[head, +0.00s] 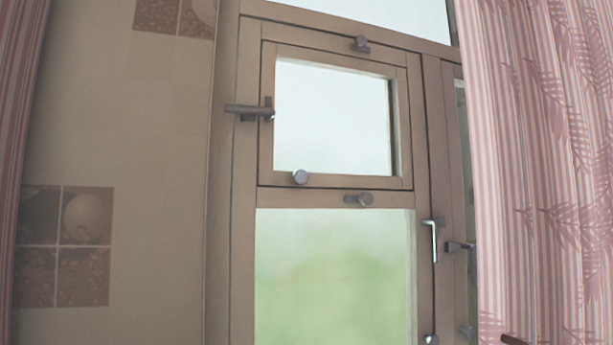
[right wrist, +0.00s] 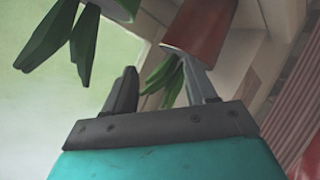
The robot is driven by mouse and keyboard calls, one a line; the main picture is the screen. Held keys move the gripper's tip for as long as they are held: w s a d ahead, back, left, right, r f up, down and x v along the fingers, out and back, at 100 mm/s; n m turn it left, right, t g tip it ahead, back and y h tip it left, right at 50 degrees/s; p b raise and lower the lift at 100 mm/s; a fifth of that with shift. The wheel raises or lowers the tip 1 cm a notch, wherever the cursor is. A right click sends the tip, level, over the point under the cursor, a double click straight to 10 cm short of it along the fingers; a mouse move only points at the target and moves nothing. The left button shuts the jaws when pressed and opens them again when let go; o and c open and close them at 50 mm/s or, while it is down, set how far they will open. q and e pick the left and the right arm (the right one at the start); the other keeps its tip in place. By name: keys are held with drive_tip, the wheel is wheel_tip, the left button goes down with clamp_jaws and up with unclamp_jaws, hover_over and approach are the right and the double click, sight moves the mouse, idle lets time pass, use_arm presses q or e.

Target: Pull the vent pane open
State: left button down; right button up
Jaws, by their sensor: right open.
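The vent pane (head: 333,118) is a small glazed sash in a brown wooden frame, in the upper part of the window in the head view. It sits in its opening and looks closed. A dark lever handle (head: 250,110) on its left side points left across the frame. My right gripper (right wrist: 160,88) shows only in the right wrist view, open and empty. My left gripper is in neither view.
A pink striped curtain (head: 545,150) covers the right of the window. A tiled wall (head: 150,130) is on the left. In the right wrist view, green-leaved plants and a reddish-brown pot (right wrist: 200,28) are close beyond my fingers.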

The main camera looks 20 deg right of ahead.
drive_tip(key=w+d+r+n+t, duration=0.1)
drive_tip(key=w+r+n, duration=0.25)
drive_tip(key=r, duration=0.75)
drive_tip(key=n+t+y, duration=0.2)
drive_tip(key=n+t, duration=0.2)
drive_tip(key=n, duration=0.3)
approach(303, 177)
drive_tip(key=p+x, duration=0.3)
drive_tip(key=x, duration=0.6)
drive_tip(key=c, duration=0.4)
clamp_jaws()
